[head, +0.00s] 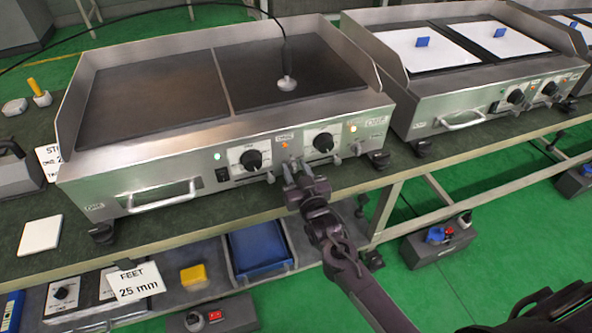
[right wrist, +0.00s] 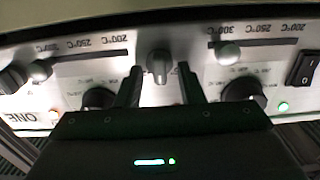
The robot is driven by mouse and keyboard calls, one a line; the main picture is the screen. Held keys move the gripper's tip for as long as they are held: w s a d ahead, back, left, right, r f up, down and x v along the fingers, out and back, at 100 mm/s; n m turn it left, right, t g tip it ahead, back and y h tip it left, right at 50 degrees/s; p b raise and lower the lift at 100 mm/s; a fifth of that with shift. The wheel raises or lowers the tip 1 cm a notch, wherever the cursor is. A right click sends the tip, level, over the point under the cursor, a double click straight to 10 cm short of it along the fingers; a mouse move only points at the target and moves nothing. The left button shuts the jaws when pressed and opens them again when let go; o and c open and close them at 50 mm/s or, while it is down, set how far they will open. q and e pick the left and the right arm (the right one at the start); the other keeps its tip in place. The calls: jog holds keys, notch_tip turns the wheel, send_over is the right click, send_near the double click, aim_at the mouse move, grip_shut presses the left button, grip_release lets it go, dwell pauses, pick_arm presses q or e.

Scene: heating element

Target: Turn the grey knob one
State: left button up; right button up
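A steel two-plate griddle (head: 140,185) stands on the bench, with its controls along the front panel. In the right wrist view, a small grey knob (right wrist: 158,66) sits at the middle of the panel. My right gripper (head: 305,178) is at the panel in the head view and covers this knob there. In the right wrist view, the right gripper (right wrist: 160,84) is open, with one finger on each side of the grey knob. Gaps show between knob and fingers; I cannot tell any contact. My left gripper is not in view.
Black dials (head: 251,160) and (head: 323,142) flank the right gripper on the panel. Round grey slider knobs (right wrist: 228,53) and (right wrist: 41,70) sit beside temperature scales. A second griddle (head: 470,105) stands to the right.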

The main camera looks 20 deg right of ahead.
jog(key=c, duration=0.7)
jog(key=shift+m, duration=0.3)
jog(key=shift+d+r+m+p, duration=0.1)
jog(key=shift+m+p, duration=0.5)
jog(key=shift+m, duration=0.3)
jog(key=m+p, duration=0.1)
jog(key=m, duration=0.2)
jog(key=shift+d+m, duration=0.1)
jog(key=shift+m, duration=0.2)
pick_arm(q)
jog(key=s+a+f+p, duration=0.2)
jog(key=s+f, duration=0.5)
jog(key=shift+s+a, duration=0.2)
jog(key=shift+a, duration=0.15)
pick_arm(e)
jog(key=shift+d+f+m, duration=0.1)
jog(key=shift+f+m, duration=0.05)
jog(key=shift+m, duration=1.4)
jog(key=shift+d+f+m, duration=0.1)
jog(key=shift+f+m, duration=0.05)
jog(key=shift+m, duration=1.4)
